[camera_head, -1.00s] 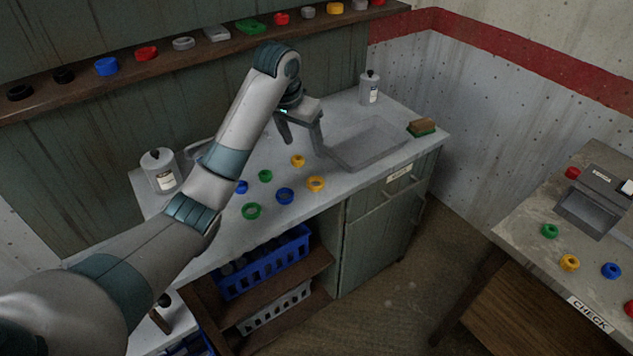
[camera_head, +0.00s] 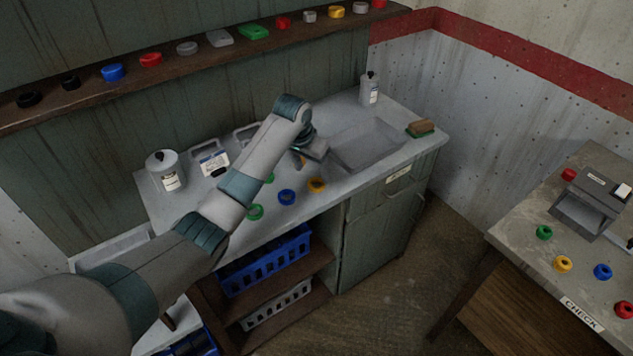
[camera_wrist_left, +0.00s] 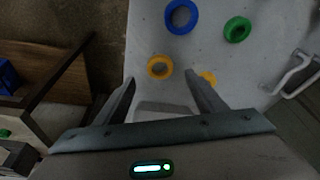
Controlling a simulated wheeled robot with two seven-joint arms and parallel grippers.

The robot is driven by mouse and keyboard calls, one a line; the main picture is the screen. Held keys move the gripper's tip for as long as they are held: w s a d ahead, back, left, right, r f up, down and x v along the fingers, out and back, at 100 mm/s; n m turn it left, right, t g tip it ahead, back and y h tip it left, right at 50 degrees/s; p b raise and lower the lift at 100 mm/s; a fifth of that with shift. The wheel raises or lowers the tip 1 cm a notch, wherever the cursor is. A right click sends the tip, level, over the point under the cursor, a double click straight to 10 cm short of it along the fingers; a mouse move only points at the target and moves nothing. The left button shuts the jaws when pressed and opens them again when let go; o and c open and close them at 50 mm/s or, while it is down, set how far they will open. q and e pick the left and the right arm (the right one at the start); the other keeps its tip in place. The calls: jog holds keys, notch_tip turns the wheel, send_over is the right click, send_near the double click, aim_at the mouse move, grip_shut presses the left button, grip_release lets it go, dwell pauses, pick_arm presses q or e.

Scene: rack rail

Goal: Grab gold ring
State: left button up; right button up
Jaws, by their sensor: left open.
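A gold ring (camera_head: 316,185) lies flat on the grey counter near its front edge, just in front of and below my left gripper (camera_head: 315,152). In the left wrist view this gold ring (camera_wrist_left: 160,67) shows between and just beyond the two open fingertips (camera_wrist_left: 160,79), apart from them. A second, yellow piece (camera_wrist_left: 208,77) is partly hidden behind one finger; in the head view it is mostly covered by the gripper. A blue ring (camera_head: 287,197) and a green ring (camera_head: 255,212) lie to the left. My right gripper is not in view.
A sink basin (camera_head: 365,145) is right of the gripper, with a sponge (camera_head: 420,128) and a bottle (camera_head: 370,89) beyond. A canister (camera_head: 165,172) stands at the counter's left. A shelf (camera_head: 135,80) with several coloured pieces runs along the back wall. A side table (camera_head: 510,235) holds more rings.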

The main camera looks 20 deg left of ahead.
aim_at(317, 186)
pick_arm(q)
jog(key=shift+w+f, duration=0.1)
jog(key=shift+f, duration=0.3)
jog(key=shift+w+d+f+p, duration=0.1)
jog(key=shift+f+p, duration=0.3)
jog(key=shift+p, duration=0.05)
jog(key=p+x, duration=0.1)
jog(key=x, duration=0.2)
jog(key=shift+w+f, duration=0.1)
jog(key=shift+f, duration=0.15)
jog(key=shift+w+f, duration=0.1)
jog(key=shift+f, duration=0.25)
jog(key=c, duration=1.2)
